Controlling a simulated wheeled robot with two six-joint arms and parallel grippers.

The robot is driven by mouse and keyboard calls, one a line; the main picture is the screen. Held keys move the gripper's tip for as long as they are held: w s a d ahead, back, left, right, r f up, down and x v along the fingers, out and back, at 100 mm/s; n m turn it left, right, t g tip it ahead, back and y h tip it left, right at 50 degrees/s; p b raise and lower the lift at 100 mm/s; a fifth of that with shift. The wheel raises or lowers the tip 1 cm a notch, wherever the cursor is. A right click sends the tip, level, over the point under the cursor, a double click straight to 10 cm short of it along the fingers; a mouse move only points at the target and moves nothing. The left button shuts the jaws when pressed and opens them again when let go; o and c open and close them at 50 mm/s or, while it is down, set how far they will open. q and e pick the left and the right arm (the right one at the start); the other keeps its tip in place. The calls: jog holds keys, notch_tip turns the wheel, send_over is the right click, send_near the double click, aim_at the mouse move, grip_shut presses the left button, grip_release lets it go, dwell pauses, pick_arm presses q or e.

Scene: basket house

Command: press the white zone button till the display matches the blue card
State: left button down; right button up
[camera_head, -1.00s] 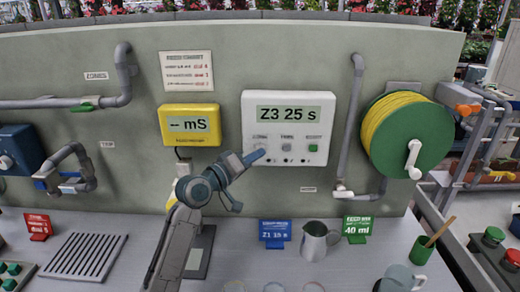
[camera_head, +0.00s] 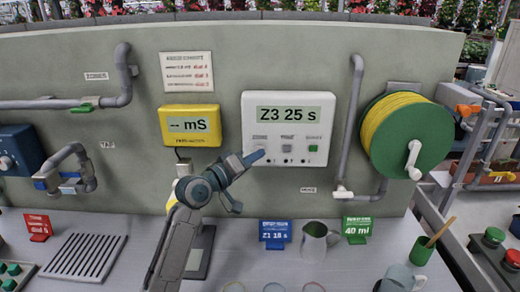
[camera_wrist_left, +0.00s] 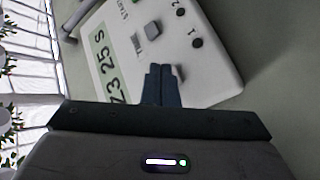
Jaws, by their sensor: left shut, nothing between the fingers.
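The white control box (camera_head: 316,140) on the wall has a display (camera_head: 289,114) reading "Z3 25 s"; its display (camera_wrist_left: 112,72) also shows in the left wrist view. A blue card (camera_head: 275,230) stands on the bench below and reads "Z1", with a seconds figure too small to read surely. My left gripper (camera_head: 258,156) is shut and empty, its fingertips at the box's left button position. My right gripper does not show.
A grey button (camera_head: 287,144) and a green button (camera_head: 313,148) sit to the right on the box. A yellow meter (camera_head: 189,125) is to its left, a hose reel (camera_head: 408,135) to its right. A metal jug (camera_head: 314,243) and a green card (camera_head: 357,229) stand on the bench.

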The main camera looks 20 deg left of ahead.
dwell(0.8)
pick_arm(q)
jog(key=shift+w+a, duration=0.15)
jog(key=shift+w, duration=0.25)
jog(key=shift+w+a, duration=0.1)
jog(key=shift+w, duration=0.25)
dwell(0.5)
dwell(0.4)
jog(key=shift+s+d, duration=0.25)
jog(key=shift+s, duration=0.55)
jog(key=s+p, duration=0.1)
jog(key=s, duration=0.1)
jog(key=s+d+p, duration=0.1)
jog(key=s, duration=0.1)
jog(key=shift+s+d, duration=0.2)
jog(key=shift+s, duration=0.2)
